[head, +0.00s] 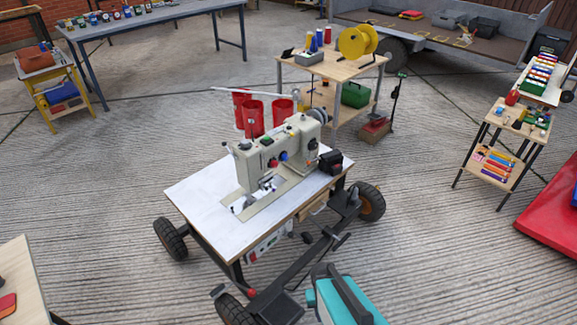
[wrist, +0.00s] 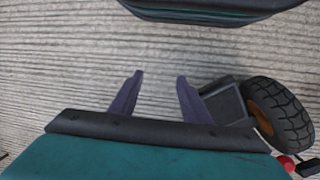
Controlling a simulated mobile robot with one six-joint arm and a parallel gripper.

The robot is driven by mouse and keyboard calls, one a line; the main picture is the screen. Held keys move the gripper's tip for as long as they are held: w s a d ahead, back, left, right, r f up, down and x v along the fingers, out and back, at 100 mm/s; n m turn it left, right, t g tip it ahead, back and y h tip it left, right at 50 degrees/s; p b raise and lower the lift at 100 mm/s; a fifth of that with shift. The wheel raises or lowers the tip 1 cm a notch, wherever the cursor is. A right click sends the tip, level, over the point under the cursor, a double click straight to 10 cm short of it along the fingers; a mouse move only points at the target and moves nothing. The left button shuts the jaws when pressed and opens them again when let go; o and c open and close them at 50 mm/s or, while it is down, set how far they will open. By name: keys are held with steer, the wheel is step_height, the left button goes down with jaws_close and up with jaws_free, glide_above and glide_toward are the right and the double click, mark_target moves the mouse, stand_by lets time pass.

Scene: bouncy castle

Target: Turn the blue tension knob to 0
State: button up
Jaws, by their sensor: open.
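The blue tension knob (head: 284,156) is a small round knob on the front of the beige sewing machine (head: 255,152). A red knob (head: 273,163) sits just left of it. The knob's markings are too small to read. My gripper (wrist: 160,76) shows in the wrist view with its two purple fingers apart and nothing between them. It points at bare concrete, away from the machine. In the head view a teal part of my arm is at the bottom, well in front of the machine; my fingers do not show there.
The machine stands on a white-topped wheeled table (head: 196,193). One black tyre (wrist: 279,114) is close right of my fingers in the wrist view. A wooden table (head: 343,68) is farther back. Open concrete lies left and right.

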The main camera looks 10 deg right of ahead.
steer(key=w+d+t+h+b, duration=0.1)
steer(key=w+d+t+b, duration=0.25)
steer(key=w, duration=0.65)
steer(key=w+d+t+h+b, duration=0.1)
steer(key=w+d+t+b, duration=0.2)
steer(key=w, duration=0.7)
steer(key=w+d+r+t+b, duration=0.2)
steer(key=w+r+t, duration=0.15)
steer(key=w, duration=0.35)
steer(key=w+d+r+t+b, duration=0.2)
steer(key=w+r, duration=0.2)
steer(key=w, duration=0.4)
steer(key=w+a+r+n+t+y+b, duration=0.1)
steer(key=w+r+n+t+y+b, duration=0.25)
steer(key=w+r+t+b, duration=0.5)
steer(key=w+a+r+n+g+y+b, duration=0.1)
steer(key=a+r+n+g+y+b, duration=0.1)
steer(key=r+y, duration=0.3)
steer(key=w+a+r+n+g+y+b, duration=0.1)
steer(key=a+r+n+g+y+b, duration=0.1)
steer(key=a+r+n+y+b, duration=0.2)
steer(key=shift+r+n+y+b, duration=0.45)
steer(key=shift+r+n+y, duration=0.3)
steer(key=shift+y, duration=0.1)
